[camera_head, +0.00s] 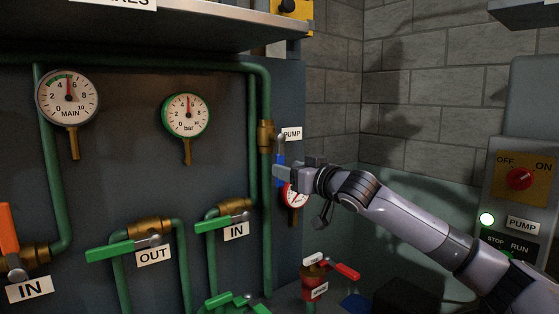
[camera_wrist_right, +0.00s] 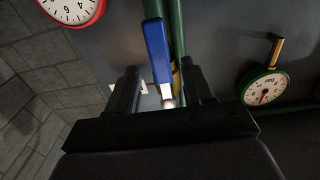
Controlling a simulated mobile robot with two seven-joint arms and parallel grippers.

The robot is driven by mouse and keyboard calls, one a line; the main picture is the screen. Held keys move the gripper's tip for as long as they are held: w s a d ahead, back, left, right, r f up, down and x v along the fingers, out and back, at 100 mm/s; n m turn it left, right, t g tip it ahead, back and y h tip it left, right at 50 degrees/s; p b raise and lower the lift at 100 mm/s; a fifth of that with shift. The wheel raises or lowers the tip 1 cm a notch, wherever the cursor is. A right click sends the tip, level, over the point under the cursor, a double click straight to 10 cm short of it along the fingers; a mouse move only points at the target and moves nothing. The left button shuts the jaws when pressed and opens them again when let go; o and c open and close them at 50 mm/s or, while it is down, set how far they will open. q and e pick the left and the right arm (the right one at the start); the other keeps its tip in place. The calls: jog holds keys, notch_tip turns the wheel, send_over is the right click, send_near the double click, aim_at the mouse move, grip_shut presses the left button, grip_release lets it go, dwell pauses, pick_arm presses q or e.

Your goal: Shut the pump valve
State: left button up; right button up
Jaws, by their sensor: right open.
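The pump valve has a brass body (camera_head: 265,136) on the vertical green pipe, beside the PUMP label (camera_head: 292,134). Its blue handle (camera_head: 280,158) hangs down, roughly along the pipe, and is partly hidden by my right gripper (camera_head: 284,171). In the right wrist view the blue handle (camera_wrist_right: 157,48) runs between the two open fingers of the right gripper (camera_wrist_right: 160,78), with gaps visible on both sides. I cannot tell whether a finger touches it. My left gripper is not in view.
A red-rimmed gauge (camera_head: 295,196) sits right behind the right gripper. Green-handled valves (camera_head: 108,251) and an orange-handled valve (camera_head: 8,228) are at left. A red-handled valve (camera_head: 345,270) is below. A pump switch box (camera_head: 522,180) stands at right by the brick wall.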

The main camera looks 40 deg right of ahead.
aim_at(280, 187)
jog(key=shift+w+d+p, duration=0.2)
jog(key=shift+w+p, duration=0.8)
jog(key=shift+w, duration=1.1)
jog(key=shift+c, duration=0.3)
grip_shut()
